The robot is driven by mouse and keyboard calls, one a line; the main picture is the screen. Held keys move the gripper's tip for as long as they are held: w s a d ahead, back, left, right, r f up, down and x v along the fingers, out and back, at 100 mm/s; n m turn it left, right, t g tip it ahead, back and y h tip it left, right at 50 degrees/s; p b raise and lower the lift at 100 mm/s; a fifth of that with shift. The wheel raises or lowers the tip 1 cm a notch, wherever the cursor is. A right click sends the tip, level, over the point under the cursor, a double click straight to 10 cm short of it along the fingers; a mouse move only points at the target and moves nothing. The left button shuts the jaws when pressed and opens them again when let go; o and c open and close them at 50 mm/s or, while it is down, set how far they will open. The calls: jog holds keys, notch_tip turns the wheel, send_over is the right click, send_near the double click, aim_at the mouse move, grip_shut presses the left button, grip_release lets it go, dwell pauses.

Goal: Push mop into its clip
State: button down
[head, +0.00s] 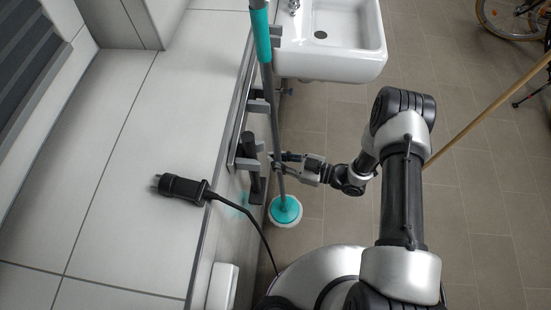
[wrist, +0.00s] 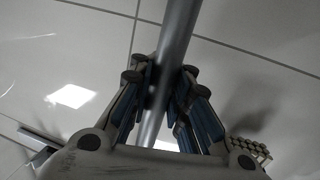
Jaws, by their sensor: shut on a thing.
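The mop (head: 272,115) has a grey pole with a teal grip at the top and a round teal and white head (head: 286,210) low near the floor. It stands close to the wall, slightly tilted. My gripper (head: 285,168) is shut around the pole's lower part, above the head. In the wrist view the pole (wrist: 177,45) runs between the fingers of my gripper (wrist: 160,85). A wall rail with dark clips (head: 258,106) is beside the pole. I cannot tell whether the pole touches a clip.
A white sink (head: 335,40) is on the wall beyond the mop. A black plug (head: 182,188) with a cable lies on the white tiled surface at left. A wooden pole (head: 490,107) and a bicycle (head: 515,18) are at right. The tiled floor between is clear.

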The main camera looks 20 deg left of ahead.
jog(key=shift+a, duration=0.2)
jog(key=shift+s+a, duration=0.1)
jog(key=shift+a, duration=0.25)
jog(key=shift+s+a+r, duration=0.1)
jog(key=shift+a, duration=0.25)
jog(key=c, duration=1.4)
grip_release()
